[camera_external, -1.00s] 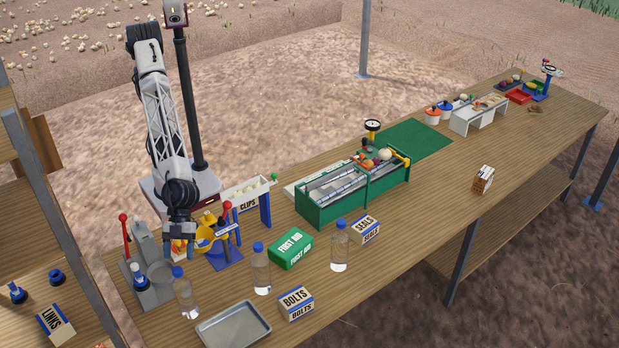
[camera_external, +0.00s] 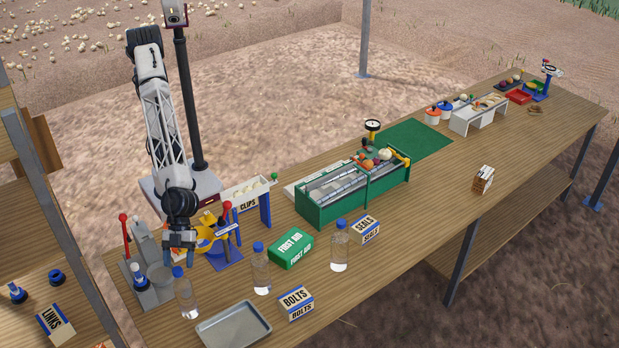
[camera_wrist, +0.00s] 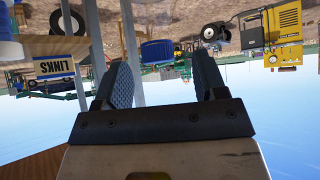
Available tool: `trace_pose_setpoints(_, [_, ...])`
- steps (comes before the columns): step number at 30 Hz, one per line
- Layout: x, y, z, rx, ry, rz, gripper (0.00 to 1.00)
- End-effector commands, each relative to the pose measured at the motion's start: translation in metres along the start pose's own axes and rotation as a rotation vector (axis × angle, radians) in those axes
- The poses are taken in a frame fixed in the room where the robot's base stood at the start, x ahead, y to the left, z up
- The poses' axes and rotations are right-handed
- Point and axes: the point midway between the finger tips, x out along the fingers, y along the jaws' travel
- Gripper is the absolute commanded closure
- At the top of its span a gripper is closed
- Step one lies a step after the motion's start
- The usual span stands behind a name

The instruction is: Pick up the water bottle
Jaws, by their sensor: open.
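Three clear water bottles with blue caps stand upright on the wooden table: the left bottle (camera_external: 187,295), the middle bottle (camera_external: 261,270) and the right bottle (camera_external: 340,248). My gripper (camera_external: 180,250) is open and empty, with its fingers just above and behind the left bottle's cap in the external view.
A grey metal tray (camera_external: 205,337), a bolts box (camera_external: 296,304) and a green first aid box (camera_external: 291,249) lie around the bottles. A red-handled press (camera_external: 140,268) and a blue-and-yellow device (camera_external: 224,250) stand close to my gripper. The table's front right is mostly clear.

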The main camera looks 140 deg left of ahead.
Motion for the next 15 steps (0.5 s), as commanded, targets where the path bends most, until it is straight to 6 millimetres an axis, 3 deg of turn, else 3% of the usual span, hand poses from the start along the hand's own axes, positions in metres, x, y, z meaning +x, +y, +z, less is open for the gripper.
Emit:
trace_pose_setpoints(8, [0.006, 0.001, 0.0, 0.001, -0.001, 0.0, 0.35])
trace_pose_setpoints(15, [0.025, 0.003, 0.0, 0.0, -0.002, 0.002, 0.35])
